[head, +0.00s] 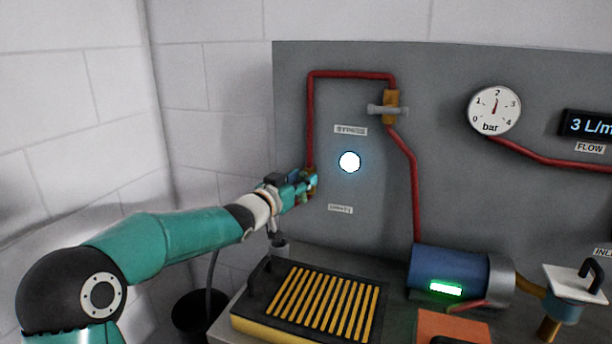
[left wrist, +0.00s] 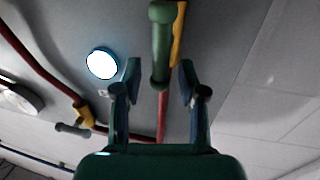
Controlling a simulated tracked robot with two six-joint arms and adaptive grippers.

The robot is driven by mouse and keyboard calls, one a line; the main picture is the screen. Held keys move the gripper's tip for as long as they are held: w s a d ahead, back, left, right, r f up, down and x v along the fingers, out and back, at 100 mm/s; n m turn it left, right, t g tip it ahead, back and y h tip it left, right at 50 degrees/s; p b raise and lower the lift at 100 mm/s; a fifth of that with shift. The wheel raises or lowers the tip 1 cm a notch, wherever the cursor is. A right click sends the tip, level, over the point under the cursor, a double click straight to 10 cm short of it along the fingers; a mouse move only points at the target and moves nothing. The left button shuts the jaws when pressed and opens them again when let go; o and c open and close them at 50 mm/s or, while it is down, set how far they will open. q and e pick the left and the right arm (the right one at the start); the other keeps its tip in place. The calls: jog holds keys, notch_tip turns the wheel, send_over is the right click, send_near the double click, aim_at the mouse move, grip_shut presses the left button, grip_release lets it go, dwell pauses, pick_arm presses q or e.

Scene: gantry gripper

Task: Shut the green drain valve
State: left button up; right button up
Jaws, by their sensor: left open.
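The green drain valve handle (left wrist: 160,50) shows in the left wrist view as a green bar with a rounded end. It appears roughly in line with the red pipe behind it. A brass valve body (left wrist: 179,35) is partly visible beside it. My left gripper (left wrist: 160,78) is open, with one finger on each side of the handle's lower end in that view; I see no contact. In the head view my left gripper (head: 309,184) is at the panel's left side and mostly hides the valve. My right gripper is not in view.
On the panel are a lit white lamp (head: 349,162), a valve with a grey handle (head: 388,110) and a pressure gauge (head: 494,111). Below stand a yellow slatted tray (head: 262,327), a blue pump (head: 440,268) and a black bucket (head: 197,310).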

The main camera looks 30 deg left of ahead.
pick_arm(q)
jog(key=shift+w, duration=0.6)
grip_shut()
jog(key=shift+d+f, duration=0.1)
jog(key=shift+d, duration=0.05)
jog(key=shift+m, duration=0.3)
